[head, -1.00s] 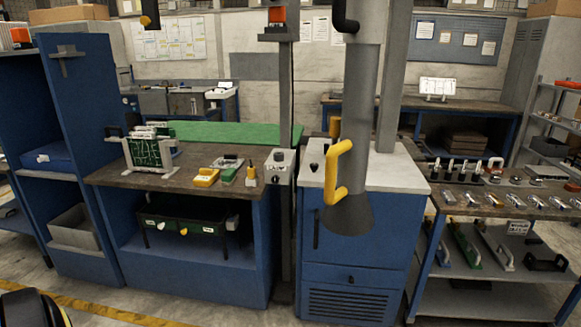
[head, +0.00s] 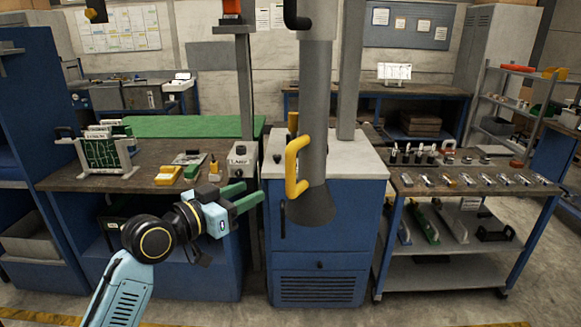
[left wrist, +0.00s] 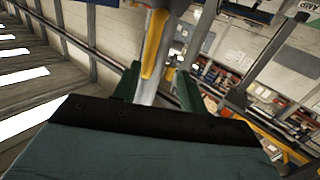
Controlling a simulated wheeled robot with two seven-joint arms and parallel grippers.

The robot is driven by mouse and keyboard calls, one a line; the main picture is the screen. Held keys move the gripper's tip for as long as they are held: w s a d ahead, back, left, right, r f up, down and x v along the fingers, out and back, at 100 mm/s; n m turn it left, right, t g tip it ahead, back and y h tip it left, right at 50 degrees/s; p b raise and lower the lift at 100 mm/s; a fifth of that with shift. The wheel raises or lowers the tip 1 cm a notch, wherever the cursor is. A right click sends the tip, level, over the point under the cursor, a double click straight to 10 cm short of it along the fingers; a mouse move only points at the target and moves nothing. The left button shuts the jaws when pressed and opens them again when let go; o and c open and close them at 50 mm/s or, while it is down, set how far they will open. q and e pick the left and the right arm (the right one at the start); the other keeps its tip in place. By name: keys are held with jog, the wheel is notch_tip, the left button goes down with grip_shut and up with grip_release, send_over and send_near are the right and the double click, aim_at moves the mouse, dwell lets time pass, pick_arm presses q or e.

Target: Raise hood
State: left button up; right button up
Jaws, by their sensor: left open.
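The hood (head: 311,206) is a dark grey cone at the lower end of a thick grey vertical duct (head: 315,110), hanging in front of the blue cabinet. A yellow handle (head: 293,166) is fixed to the left side of the duct, just above the cone. My left gripper (head: 250,194) has green fingers and is open and empty. It is left of the handle and a little lower, apart from it in the head view. In the left wrist view the yellow handle (left wrist: 155,45) shows beyond and between the green fingers. My right gripper is not in view.
A workbench (head: 80,180) with a circuit board and small tools stands at the left. A grey post with a control box (head: 242,155) stands behind my gripper. A blue cabinet (head: 330,245) stands behind the hood. A tool table (head: 470,188) stands at the right.

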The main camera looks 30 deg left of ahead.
aim_at(286, 166)
pick_arm(q)
jog(key=shift+m, duration=0.3)
jog(key=w+d+r+p, duration=0.1)
jog(key=w, duration=0.3)
jog(key=w+d+r+p, duration=0.1)
jog(key=w, duration=0.3)
jog(key=w+d+p, duration=0.1)
jog(key=w, duration=0.3)
jog(key=shift+d+r, duration=0.3)
jog(key=shift+r, duration=0.1)
grip_shut()
